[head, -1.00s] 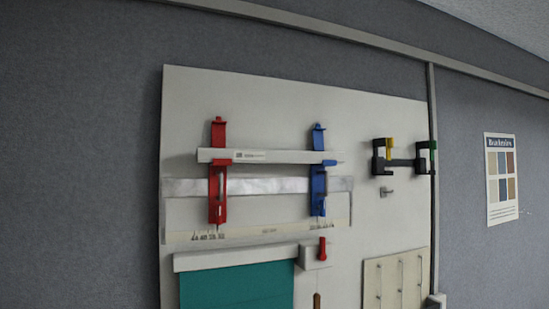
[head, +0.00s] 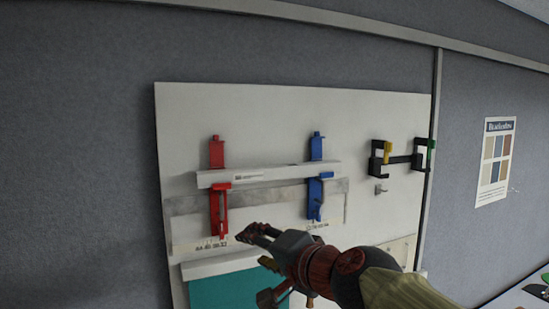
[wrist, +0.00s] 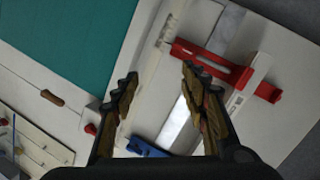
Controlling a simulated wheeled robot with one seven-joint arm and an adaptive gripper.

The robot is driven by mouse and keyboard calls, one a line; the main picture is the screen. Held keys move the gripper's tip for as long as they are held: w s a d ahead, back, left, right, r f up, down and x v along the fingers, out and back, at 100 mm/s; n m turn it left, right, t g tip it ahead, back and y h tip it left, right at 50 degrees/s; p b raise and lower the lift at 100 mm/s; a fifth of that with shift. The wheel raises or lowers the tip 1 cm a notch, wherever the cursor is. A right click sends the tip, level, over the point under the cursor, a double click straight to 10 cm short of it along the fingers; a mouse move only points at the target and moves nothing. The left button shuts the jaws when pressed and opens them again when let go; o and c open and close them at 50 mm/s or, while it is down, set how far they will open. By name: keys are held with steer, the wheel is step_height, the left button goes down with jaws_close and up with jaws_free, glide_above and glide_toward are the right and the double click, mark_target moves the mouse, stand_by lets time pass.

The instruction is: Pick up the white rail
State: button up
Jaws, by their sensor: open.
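The white rail (head: 270,174) lies level across the red bracket (head: 217,180) and the blue bracket (head: 315,180) on the upright board. In the wrist view the rail (wrist: 257,72) runs slanting at the right, through the red bracket (wrist: 235,68). My gripper (head: 252,232) is open and empty. In the head view it appears below the rail, between the two brackets. In the wrist view its fingers (wrist: 160,78) are apart, to the left of the rail, with part of the rail hidden behind the right finger. The blue bracket (wrist: 146,148) shows low between the fingers.
A grey strip (head: 268,196) runs behind the brackets, below the rail. A teal panel (head: 232,290) hangs lower on the board. The wall left of the board is clear.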

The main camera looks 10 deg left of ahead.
mark_target(277, 174)
steer(key=w+d+r+m+t, duration=0.1)
steer(key=w+r+m, duration=0.1)
steer(key=r, duration=0.2)
steer(key=w+d+r+m+t+h, duration=0.1)
steer(key=w+r+m+t, duration=0.1)
steer(key=r+m, duration=0.1)
steer(key=w+d+r+m+t, duration=0.2)
steer(key=r+m, duration=0.1)
steer(key=r, duration=0.2)
steer(key=shift+w+r, duration=0.1)
steer(key=shift+w, duration=0.05)
steer(key=x, duration=0.7)
steer(key=shift+w, duration=0.4)
steer(key=shift+s+d+r, duration=0.1)
jaws_close()
